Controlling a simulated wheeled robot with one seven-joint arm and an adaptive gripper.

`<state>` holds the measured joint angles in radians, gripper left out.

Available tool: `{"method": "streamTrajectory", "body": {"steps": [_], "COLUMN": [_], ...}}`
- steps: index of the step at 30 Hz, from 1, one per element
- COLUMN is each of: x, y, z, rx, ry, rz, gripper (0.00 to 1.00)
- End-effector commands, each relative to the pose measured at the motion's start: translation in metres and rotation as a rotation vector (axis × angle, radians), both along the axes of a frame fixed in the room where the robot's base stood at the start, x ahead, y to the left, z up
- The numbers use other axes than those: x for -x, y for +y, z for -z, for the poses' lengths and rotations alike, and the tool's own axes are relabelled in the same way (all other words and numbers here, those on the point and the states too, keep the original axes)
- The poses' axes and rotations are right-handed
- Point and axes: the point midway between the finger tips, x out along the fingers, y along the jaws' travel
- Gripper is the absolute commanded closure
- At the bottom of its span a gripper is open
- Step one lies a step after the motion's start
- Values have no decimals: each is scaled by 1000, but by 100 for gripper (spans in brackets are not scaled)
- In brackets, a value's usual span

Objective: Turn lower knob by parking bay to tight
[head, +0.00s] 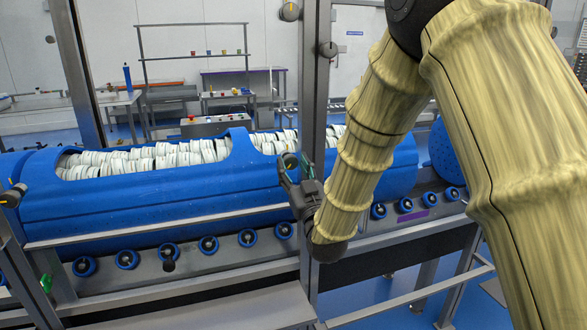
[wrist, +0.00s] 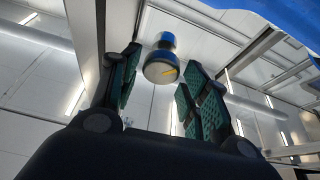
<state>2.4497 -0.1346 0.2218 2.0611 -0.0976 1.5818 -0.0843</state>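A round grey knob (head: 289,160) with a yellow mark is on the upright post, right at my gripper (head: 301,183) in the head view. In the wrist view the knob (wrist: 162,68) shows its face, with a short yellow line slanting on its right side and a blue band behind. My gripper (wrist: 155,85) has its two green-padded fingers apart, one on each side of the knob. Gaps show between the knob and both pads, so it is not gripped. A second knob (head: 289,12) with a yellow mark is higher on the same post.
A blue tub (head: 160,205) full of white discs lies behind the post (head: 313,90). A rail (head: 150,232) and blue rollers (head: 208,245) run along its front. Another dark knob (head: 328,49) sits on the post's right side. Blue floor shows at lower right.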

Motion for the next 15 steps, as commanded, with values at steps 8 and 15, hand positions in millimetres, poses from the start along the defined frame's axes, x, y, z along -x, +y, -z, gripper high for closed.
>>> {"method": "streamTrajectory", "body": {"steps": [8,15], "x": [0,0], "y": [0,-1], "z": [0,1], "rx": [-1,-42], "ry": [0,13], "rz": [1,1], "gripper": [88,88]}}
